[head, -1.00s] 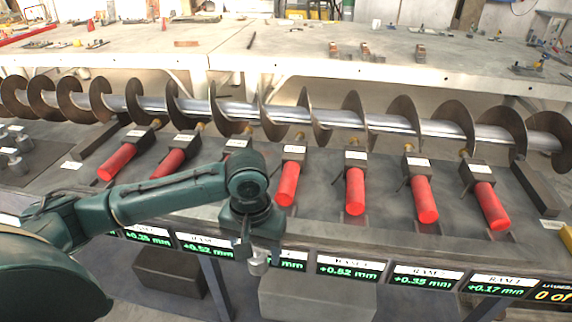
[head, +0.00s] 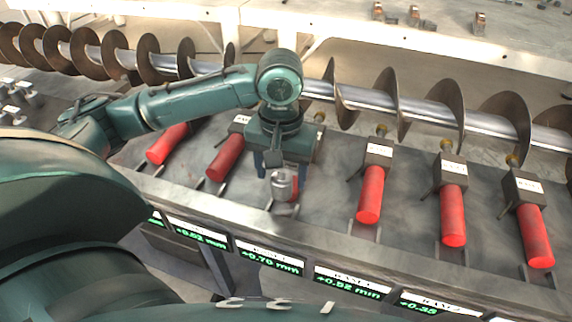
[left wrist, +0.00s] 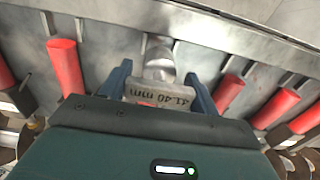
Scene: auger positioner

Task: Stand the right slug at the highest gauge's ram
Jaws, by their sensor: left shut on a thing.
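My left gripper (head: 280,172) is shut on a silver slug (head: 285,187) and holds it near the bench's front rail. In the left wrist view the slug (left wrist: 160,62) sits between the blue fingers, with a label reading 41.40 mm. The gauge reading +0.70 mm (head: 270,258) is the highest that I can read, a little below and left of the slug. The ram behind my gripper is mostly hidden; a bit of red shows beside the slug. Whether the slug touches the bench is unclear. My right gripper is not in view.
Red rams (head: 370,195) stand on either side, with thin rods beside them. The long auger (head: 420,108) runs behind them. Other silver slugs (head: 22,90) stand at the far left.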

